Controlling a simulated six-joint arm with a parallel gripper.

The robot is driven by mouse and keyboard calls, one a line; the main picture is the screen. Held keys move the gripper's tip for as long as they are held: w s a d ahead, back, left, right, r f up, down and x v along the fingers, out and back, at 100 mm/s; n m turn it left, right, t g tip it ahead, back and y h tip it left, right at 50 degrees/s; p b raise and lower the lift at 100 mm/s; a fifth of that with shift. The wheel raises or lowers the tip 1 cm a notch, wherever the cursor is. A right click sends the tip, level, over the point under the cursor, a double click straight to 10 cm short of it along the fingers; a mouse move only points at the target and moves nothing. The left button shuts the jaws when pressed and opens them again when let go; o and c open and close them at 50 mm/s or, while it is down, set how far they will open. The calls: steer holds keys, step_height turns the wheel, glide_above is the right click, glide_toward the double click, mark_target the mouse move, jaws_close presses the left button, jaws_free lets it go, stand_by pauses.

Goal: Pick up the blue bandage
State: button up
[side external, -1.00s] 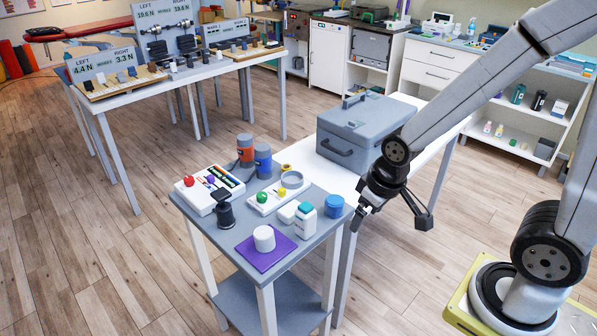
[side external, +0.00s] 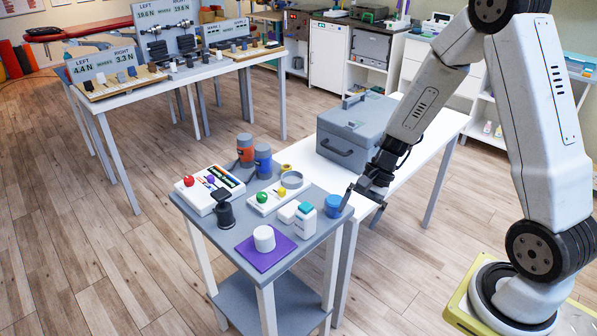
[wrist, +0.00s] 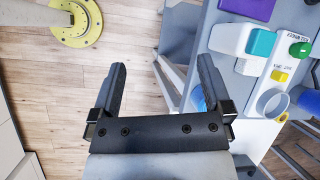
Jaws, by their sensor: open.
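The blue bandage (side external: 333,208) is a short blue roll standing on the right corner of the small grey table, right of a white bottle with a teal cap. My gripper (side external: 362,204) is just to its right in the side view, open and empty, with one finger close to the roll's edge. I cannot tell whether they touch. In the wrist view my gripper (wrist: 162,66) has its fingers wide apart with floor between them. A blue sliver of the bandage (wrist: 197,99) shows beside the right finger, which hides most of it.
A grey case (side external: 355,125) sits on the white table behind.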

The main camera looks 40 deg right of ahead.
steer(key=w+d+f+m+t+y, duration=0.2)
steer(key=w+d+f+m+t, duration=0.15)
steer(key=m, duration=0.25)
steer(key=m+t, duration=0.4)
steer(key=m, duration=0.3)
glide_toward(335, 203)
step_height(335, 203, down, 3)
steer(key=w, duration=0.2)
steer(key=shift+w+a+f+y, duration=0.15)
steer(key=shift+w+a+f, duration=0.1)
steer(key=shift+w+a, duration=0.2)
steer(key=shift+w+a+f+y, duration=0.15)
steer(key=shift+w+a+f, duration=0.1)
steer(key=shift+w+a, duration=0.2)
steer(key=shift+x, duration=2.5)
steer(key=shift+w, duration=0.1)
steer(key=c, duration=1.2)
